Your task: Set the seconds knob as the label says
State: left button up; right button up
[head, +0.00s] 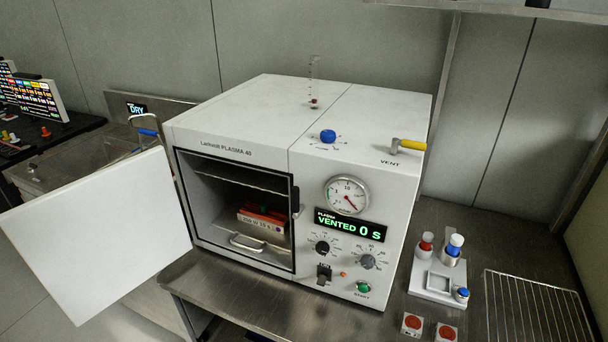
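The white plasma machine (215,135) stands on a steel bench with its chamber door (95,235) swung open to the left. On its front panel are a black knob (323,248) and a grey knob (368,262), each with a printed dial around it. The print is too small to tell which is the seconds knob or its setting. The display (350,226) reads "PLASMA VENTED 0 s". A label (262,224) on a block with red parts inside the chamber seems to read "200 W" and a seconds value, not clearly legible. Neither gripper is in view.
Below the knobs are a black switch (324,274) and a green start button (363,287). A blue knob (328,136) and a yellow vent handle (410,145) sit on top. At right are a white bottle holder (432,283) and a wire rack (538,306).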

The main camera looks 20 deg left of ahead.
aim_at(367, 261)
jog(key=k+l+z, duration=0.35)
jog(key=l, duration=0.25)
jog(key=k+l+z, duration=0.15)
jog(key=l, duration=0.2)
